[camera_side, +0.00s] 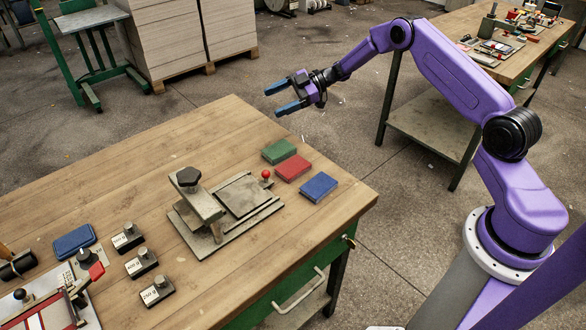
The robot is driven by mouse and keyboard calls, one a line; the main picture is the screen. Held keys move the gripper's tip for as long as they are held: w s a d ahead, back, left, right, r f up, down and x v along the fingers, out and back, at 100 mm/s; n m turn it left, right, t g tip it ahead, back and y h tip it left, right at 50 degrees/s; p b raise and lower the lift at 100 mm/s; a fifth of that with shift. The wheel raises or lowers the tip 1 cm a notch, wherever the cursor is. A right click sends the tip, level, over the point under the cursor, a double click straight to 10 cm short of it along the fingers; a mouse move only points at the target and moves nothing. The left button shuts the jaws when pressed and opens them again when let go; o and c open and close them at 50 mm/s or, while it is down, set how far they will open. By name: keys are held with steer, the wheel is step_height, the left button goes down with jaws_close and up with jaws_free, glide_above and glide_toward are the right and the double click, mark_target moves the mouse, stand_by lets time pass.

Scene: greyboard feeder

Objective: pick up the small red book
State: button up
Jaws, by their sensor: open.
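The small red book (293,168) lies flat on the wooden table (140,180) near its right corner. A green book (279,151) lies just behind it and a blue book (319,188) just in front of it to the right. My gripper (280,99) is open and empty. Its two blue-tipped fingers point left, and it is held in the air above and behind the books in the picture, apart from them. No part of the red book is hidden by the gripper.
A metal fixture (205,234) with a red-knobbed lever (266,174) stands left of the books, close to the red one. Several labelled weights (141,263), a blue case (74,242) and a red-railed device sit at the front left. The table's back left is clear.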

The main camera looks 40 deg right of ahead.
steer(key=s+d+f+g+y, duration=0.2)
steer(key=s+d+f, duration=0.3)
steer(key=d+f, duration=0.15)
steer(key=n+g+y, duration=0.1)
steer(key=g, duration=0.3)
glide_toward(297, 163)
steer(key=a, duration=0.4)
steer(key=shift+f, duration=0.15)
steer(key=shift+s+a+f, duration=0.1)
steer(key=shift+a+f, duration=0.1)
steer(key=shift+a, duration=0.65)
steer(key=shift+a+f, duration=0.2)
steer(key=shift+a, duration=0.65)
steer(key=shift+s+a+f, duration=0.1)
steer(key=shift+a+f, duration=0.1)
steer(key=shift+a, duration=0.7)
steer(key=c, duration=0.8)
